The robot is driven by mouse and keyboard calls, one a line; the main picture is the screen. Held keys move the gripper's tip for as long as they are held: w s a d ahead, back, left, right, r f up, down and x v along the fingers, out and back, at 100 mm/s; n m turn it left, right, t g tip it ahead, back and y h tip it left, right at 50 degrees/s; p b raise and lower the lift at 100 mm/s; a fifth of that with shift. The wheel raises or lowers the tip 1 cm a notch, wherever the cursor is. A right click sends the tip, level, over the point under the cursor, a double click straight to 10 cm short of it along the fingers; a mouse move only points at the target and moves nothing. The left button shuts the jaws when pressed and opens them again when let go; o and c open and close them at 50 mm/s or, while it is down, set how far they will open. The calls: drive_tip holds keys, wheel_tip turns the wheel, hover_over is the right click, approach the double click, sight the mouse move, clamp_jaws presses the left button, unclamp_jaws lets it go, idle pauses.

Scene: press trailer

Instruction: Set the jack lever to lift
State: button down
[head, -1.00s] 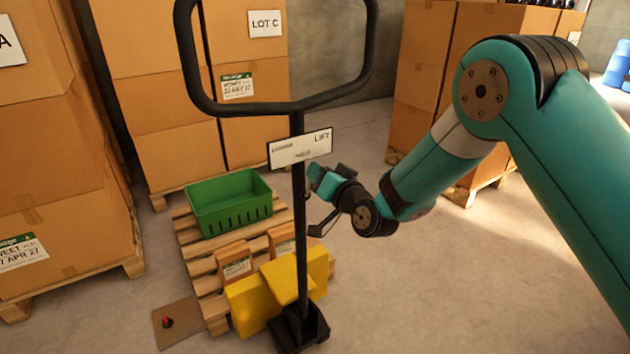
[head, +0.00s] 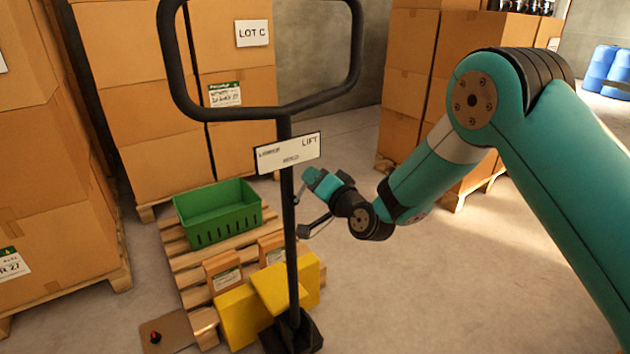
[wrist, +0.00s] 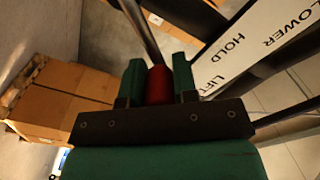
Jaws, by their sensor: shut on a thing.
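The pallet jack's black handle (head: 292,232) stands upright with a loop grip at its top. A white label plate (head: 289,152) sits on it below the loop. In the wrist view the plate (wrist: 262,42) reads LOWER, HOLD and LIFT, with LIFT nearest my gripper. My gripper (wrist: 159,78) is shut on the red knob (wrist: 159,86) of the jack lever (wrist: 140,30), a thin metal rod, beside the LIFT end of the plate. In the head view my gripper (head: 309,190) is just right of the handle, below the plate; the red knob is hidden there.
The yellow jack body (head: 245,316) is at a wooden pallet (head: 185,268) carrying a green crate (head: 218,210) and small boxes. Stacked cartons (head: 140,110) stand behind and at left, more cartons (head: 408,85) at right. Open floor (head: 440,290) lies at right.

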drive_tip(key=c, duration=0.9)
unclamp_jaws()
drive_tip(key=shift+f, duration=0.1)
drive_tip(key=b+v, duration=1.2)
drive_tip(key=v, duration=0.5)
drive_tip(key=shift+s+d, duration=0.15)
drive_tip(key=shift+s, duration=0.05)
